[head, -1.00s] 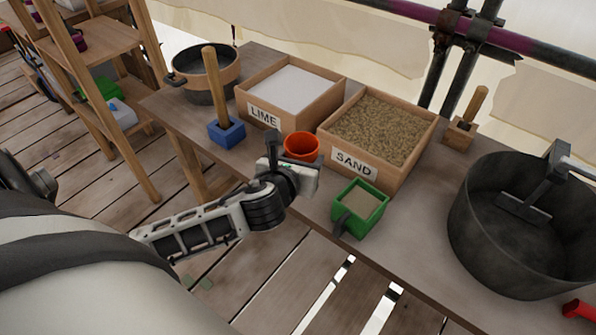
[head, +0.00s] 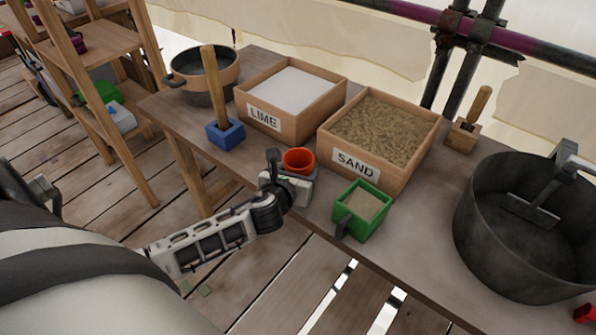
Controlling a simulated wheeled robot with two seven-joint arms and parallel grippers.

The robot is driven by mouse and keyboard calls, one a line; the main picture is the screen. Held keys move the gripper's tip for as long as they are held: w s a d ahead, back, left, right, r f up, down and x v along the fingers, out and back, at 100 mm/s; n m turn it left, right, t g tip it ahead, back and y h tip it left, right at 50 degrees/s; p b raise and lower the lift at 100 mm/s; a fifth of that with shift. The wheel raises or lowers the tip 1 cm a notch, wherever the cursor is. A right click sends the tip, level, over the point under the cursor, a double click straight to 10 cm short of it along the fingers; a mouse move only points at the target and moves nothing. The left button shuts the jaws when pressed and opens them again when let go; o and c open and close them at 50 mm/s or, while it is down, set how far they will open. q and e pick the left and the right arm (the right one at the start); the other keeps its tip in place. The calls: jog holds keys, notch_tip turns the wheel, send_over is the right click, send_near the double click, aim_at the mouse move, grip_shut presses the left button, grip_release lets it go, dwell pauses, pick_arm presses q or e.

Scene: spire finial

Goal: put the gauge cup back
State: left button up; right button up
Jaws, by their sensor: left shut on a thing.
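The gauge cup, an orange-red round cup (head: 299,159), is at the near edge of the bench, in front of the gap between the lime and sand boxes. My left gripper (head: 290,182) is shut on it from the near side. The gripper hides the cup's lower part, so I cannot tell whether its base touches the bench. The cup looks upright, and its visible inside looks empty. My right gripper is not in view.
Close to the right of the cup stands a green box of sand (head: 350,227) with a dark handle. Behind are the LIME box (head: 297,131) and SAND box (head: 400,180). A blue block with a wooden handle (head: 225,135) stands left. A big dark tub (head: 480,235) is right.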

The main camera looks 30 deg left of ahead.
pick_arm(q)
jog(key=shift+f, duration=0.2)
jog(key=o, duration=1)
jog(key=shift+r, duration=0.1)
jog(key=shift+r, duration=0.15)
jog(key=p+v, duration=0.1)
jog(key=v, duration=1.1)
jog(key=s+d+f+n+g+h, duration=0.1)
jog(key=d+n, duration=0.3)
jog(key=n, duration=0.6)
jog(key=s+d+f+n+h, duration=0.3)
jog(key=s+d+f+n, duration=0.1)
jog(key=n, duration=0.6)
jog(key=s+d+f+n+g+h, duration=0.1)
jog(key=d+n, duration=0.3)
jog(key=n, duration=0.6)
jog(key=shift+s+d+f+g+h, duration=0.3)
jog(key=shift+s+f+h, duration=0.2)
jog(key=shift+s+f, duration=0.35)
